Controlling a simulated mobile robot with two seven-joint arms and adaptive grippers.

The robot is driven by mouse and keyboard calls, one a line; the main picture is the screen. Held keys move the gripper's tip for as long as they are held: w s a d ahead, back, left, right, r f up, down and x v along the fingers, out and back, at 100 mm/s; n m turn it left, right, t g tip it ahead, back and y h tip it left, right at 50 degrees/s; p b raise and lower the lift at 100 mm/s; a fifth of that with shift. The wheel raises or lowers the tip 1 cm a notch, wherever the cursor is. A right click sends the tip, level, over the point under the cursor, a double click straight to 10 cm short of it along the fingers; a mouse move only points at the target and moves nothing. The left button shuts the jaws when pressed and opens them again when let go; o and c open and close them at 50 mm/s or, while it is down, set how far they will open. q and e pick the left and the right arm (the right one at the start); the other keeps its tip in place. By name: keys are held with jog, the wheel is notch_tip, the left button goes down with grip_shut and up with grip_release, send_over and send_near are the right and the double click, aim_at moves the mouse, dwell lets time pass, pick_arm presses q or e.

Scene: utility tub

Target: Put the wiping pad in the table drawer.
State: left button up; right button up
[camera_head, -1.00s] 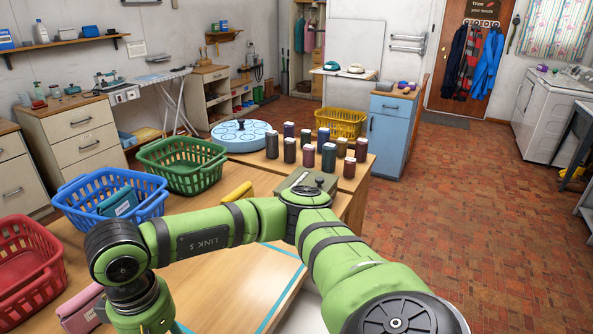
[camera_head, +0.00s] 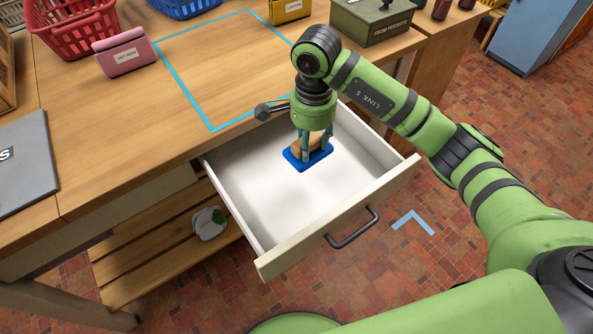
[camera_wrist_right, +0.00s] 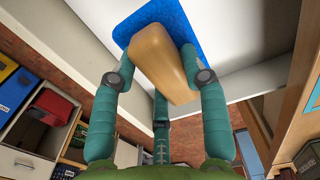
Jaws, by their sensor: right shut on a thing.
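The wiping pad has a flat blue base (camera_head: 308,158) and a tan block handle. In the right wrist view the handle (camera_wrist_right: 163,62) sits between the fingers, with the blue base (camera_wrist_right: 165,18) beyond it. My right gripper (camera_head: 317,146) points down and is shut on the handle. The table drawer (camera_head: 265,205) is pulled open, with a white, otherwise empty inside. The pad is over the drawer's floor, inside its walls in the head view; I cannot tell whether it touches the floor. My left gripper is not in view.
The tabletop has a blue taped outline (camera_head: 180,88), a pink pouch (camera_head: 125,52), a red basket (camera_head: 72,25), a green box (camera_head: 375,20) and a grey flat item (camera_head: 28,160). A slatted shelf (camera_head: 150,255) is below. Brick floor lies right of the drawer.

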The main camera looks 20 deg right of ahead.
jog(key=f, duration=0.3)
jog(key=shift+w+a+f+m, duration=0.1)
jog(key=shift+a+m, duration=0.2)
jog(key=shift+m, duration=0.1)
notch_tip(320, 180, down, 4)
jog(key=shift+d+r+p, duration=0.15)
jog(key=shift+r+p, duration=0.05)
jog(key=shift+p, duration=0.35)
jog(key=shift+f, duration=0.3)
notch_tip(320, 180, down, 4)
jog(key=shift+r, duration=0.25)
jog(key=shift+f, duration=0.25)
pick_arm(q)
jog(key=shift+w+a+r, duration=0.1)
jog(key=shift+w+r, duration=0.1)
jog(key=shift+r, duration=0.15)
pick_arm(e)
jog(key=o, duration=1)
jog(key=shift+r, duration=0.1)
